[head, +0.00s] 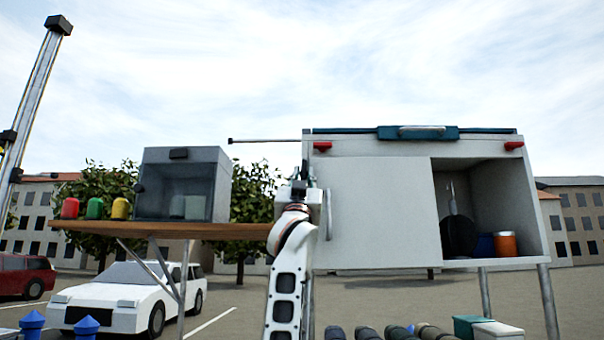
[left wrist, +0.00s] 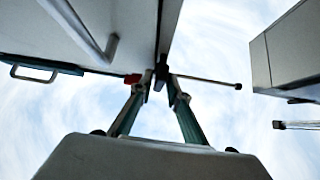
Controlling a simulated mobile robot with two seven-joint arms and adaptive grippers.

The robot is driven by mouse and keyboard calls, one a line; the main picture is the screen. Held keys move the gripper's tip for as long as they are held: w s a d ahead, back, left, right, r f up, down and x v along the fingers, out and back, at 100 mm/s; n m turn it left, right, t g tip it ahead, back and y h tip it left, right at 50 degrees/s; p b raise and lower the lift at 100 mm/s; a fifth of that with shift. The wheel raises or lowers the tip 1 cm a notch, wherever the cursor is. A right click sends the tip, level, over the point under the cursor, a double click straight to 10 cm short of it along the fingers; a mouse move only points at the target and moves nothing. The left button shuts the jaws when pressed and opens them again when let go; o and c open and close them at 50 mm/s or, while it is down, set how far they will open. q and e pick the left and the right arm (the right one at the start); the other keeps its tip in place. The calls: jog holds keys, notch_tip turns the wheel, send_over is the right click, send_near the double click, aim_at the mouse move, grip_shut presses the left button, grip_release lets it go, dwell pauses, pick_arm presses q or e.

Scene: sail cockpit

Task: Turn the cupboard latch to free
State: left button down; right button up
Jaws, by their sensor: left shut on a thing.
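The white cupboard (head: 375,205) stands right of centre in the head view. Its pale front panel covers the left part and the right part is open. A vertical bar handle (head: 328,213) is on the panel's left; it also shows in the left wrist view (left wrist: 108,48). My left gripper (head: 302,180) is at the cupboard's left edge. In the left wrist view my left gripper (left wrist: 160,80) is shut on a small dark latch (left wrist: 161,70) at the cupboard's edge. The fingers partly hide the latch, and I cannot tell its turn angle. My right gripper is out of view.
A wooden shelf (head: 200,230) on the left bears a clear-fronted box (head: 183,185) and red, green and yellow items. A thin rod (head: 265,140) juts left from the cupboard's top. An orange jar (head: 505,243) stands inside the opening. Rolled items (head: 370,333) lie below.

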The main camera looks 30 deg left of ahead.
pick_arm(q)
jog(key=shift+n+g+y+p, duration=0.3)
jog(key=shift+n+g+y, duration=0.3)
jog(key=shift+n+y, duration=0.6)
jog(key=c, duration=2.1)
grip_release()
jog(key=shift+c, duration=0.2)
jog(key=shift+d, duration=0.1)
jog(key=v, duration=1.2)
